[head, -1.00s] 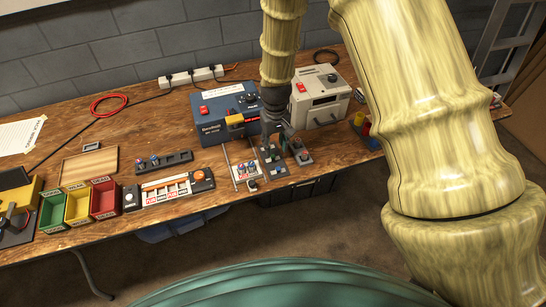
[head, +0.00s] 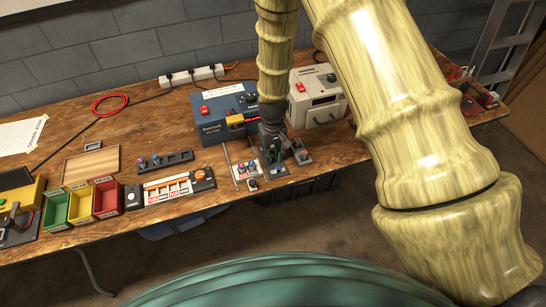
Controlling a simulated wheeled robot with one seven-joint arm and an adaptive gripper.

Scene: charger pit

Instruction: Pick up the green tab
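My gripper (head: 271,143) points down over a small dark fixture (head: 275,169) near the bench's front edge, in front of the blue box. It is small and dark here, so I cannot tell whether its fingers are open or shut, or whether they touch anything. A dark green patch shows around the fingertips, but I cannot make out whether it is the green tab. No green tab can be told for sure; it may be hidden by the gripper.
A blue box (head: 210,130) and a cream box (head: 318,108) stand behind the gripper. Green, yellow and red bins (head: 107,207) stand further left.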

